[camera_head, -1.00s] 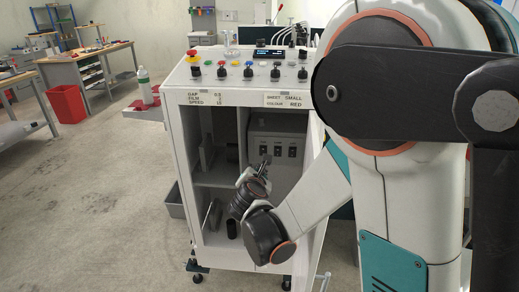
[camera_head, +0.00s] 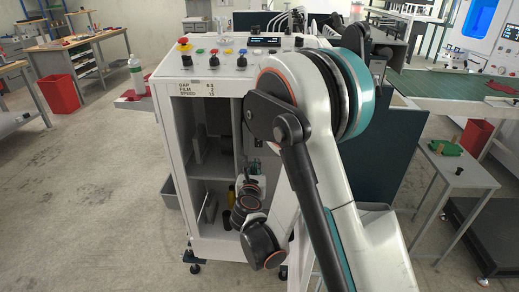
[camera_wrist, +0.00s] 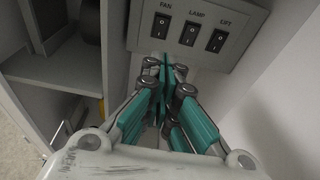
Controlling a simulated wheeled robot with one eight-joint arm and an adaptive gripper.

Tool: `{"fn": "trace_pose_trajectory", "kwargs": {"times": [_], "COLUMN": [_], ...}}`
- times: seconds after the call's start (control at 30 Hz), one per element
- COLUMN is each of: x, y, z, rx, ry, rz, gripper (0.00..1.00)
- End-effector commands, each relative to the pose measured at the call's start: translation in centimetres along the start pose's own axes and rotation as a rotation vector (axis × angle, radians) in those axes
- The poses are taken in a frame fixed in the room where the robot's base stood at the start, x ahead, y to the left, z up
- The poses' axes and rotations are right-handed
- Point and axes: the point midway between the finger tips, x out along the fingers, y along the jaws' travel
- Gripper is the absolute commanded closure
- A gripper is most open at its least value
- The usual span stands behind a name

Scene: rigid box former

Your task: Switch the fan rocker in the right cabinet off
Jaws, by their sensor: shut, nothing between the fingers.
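The fan rocker (camera_wrist: 162,26) is the leftmost of three black rockers on a grey panel (camera_wrist: 145,12) in the wrist view, under the label FAN. Its on or off position is too small to tell. My gripper (camera_wrist: 164,66) is shut and empty, its teal fingers close together below the fan and lamp rockers. I cannot tell whether the fingertips touch the panel. In the head view my gripper (camera_head: 252,171) is inside the right cabinet opening, and my arm hides most of the rocker panel.
The lamp rocker (camera_wrist: 189,33) and a third rocker (camera_wrist: 217,40) sit right of the fan rocker. A partition (camera_wrist: 117,60) stands left of the panel, with a shelf compartment beyond it. The white machine (camera_head: 176,165) has knobs on top.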

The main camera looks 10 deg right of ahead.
Motion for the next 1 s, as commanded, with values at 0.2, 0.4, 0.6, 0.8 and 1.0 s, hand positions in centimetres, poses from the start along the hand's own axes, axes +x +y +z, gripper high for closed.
{"fn": "trace_pose_trajectory", "kwargs": {"times": [0.2, 0.4, 0.6, 0.8, 1.0], "x": [0.8, 3.4, 7.5, 11.1, 13.2], "y": [-0.1, -0.1, -0.1, -0.1, -0.1], "z": [0.2, 0.1, -0.3, 0.1, 0.8], "rx": [0.002, 0.004, 0.004, 0.002, 0.003], "ry": [0.001, 0.001, 0.001, 0.000, 0.001], "rz": [-0.001, -0.002, -0.003, -0.002, -0.001], "gripper": [1.00, 1.00, 1.00, 1.00, 1.00]}}
